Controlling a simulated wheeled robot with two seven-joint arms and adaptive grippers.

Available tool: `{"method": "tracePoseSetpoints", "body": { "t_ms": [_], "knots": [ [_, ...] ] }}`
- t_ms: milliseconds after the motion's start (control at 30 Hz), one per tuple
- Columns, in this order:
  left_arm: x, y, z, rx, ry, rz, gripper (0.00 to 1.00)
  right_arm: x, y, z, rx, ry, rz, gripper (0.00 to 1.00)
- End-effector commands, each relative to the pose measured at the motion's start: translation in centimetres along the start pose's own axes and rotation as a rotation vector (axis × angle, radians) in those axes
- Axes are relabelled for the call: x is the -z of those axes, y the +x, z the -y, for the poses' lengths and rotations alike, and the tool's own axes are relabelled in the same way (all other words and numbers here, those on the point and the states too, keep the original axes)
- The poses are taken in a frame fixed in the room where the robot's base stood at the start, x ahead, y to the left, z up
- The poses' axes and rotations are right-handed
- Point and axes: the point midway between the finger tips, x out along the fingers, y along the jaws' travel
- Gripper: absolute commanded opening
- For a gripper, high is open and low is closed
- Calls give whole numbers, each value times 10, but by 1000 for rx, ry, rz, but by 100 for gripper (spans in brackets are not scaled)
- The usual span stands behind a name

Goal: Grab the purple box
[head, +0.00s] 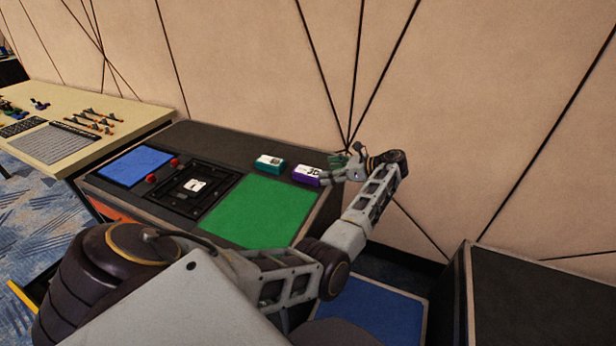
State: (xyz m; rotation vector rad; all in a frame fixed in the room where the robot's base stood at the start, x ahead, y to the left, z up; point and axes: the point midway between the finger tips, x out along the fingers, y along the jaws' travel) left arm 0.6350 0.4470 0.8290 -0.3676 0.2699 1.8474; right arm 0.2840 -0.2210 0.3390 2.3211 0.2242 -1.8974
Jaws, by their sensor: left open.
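The purple box (306,176), with a white top and dark print, sits on the dark table (222,140) near its back right, just behind the green mat. My left gripper (338,168) is open at the right side of the purple box, with its fingers pointing left towards it. The fingertips are very near the box's right end; I cannot tell whether they touch it. My right gripper is not in view.
A teal box (269,163) stands just left of the purple box. The green mat (262,211) is bare. A black frame (196,188), red knobs and a blue mat (135,165) lie further left. The wall (260,70) rises behind the table.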

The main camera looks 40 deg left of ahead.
Motion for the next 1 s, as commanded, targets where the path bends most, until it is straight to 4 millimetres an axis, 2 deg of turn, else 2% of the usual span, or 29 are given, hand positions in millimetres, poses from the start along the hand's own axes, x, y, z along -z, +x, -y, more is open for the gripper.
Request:
{"method": "tracePoseSetpoints", "body": {
  "t_ms": [100,300,767,1000],
  "knots": [
    [0,17,-1,-3,0,1,77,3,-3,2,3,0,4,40],
    [0,34,0,-1,0,0,77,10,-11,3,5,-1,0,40],
    [0,38,0,-1,0,0,77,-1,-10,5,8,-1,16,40],
    [0,53,-1,-1,-1,1,77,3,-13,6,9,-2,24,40]
  ]
}}
